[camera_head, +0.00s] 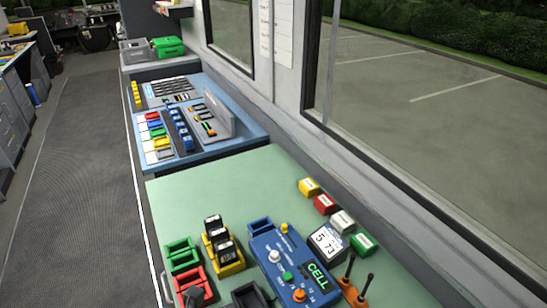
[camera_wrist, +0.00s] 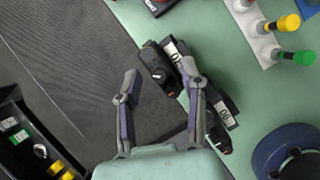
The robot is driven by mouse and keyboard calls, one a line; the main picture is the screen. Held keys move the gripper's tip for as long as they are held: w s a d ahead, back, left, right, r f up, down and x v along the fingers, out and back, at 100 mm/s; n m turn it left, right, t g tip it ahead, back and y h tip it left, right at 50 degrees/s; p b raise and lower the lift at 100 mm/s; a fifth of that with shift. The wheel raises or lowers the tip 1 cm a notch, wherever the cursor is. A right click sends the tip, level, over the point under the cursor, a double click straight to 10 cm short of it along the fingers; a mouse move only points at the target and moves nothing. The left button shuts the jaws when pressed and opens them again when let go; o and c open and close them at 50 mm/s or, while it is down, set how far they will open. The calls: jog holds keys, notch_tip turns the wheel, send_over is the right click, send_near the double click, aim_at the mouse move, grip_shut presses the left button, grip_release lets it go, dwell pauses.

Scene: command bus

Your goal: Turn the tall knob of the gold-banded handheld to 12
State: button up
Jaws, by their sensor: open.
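In the wrist view, my gripper (camera_wrist: 160,78) is open, its two fingers spread apart. A black handheld (camera_wrist: 154,66) shows between and just beyond the fingertips, at the edge of the green table; it has a small orange mark. I cannot make out a gold band or the knob's numbers. A dark body with white labels (camera_wrist: 172,50) lies beside it and runs behind the right finger. I cannot tell which is gold-banded.
A blue box with knobs (camera_head: 270,245) stands on the green table (camera_head: 200,190). Green (camera_head: 182,254) and red (camera_head: 195,284) trays line its left edge. Small colored blocks (camera_head: 325,205) sit near the window. A blue round thing (camera_wrist: 283,145) lies right of my gripper.

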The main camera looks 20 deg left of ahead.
grip_shut()
jog(key=m+h, duration=0.1)
jog(key=m, duration=0.2)
dwell(0.3)
grip_release()
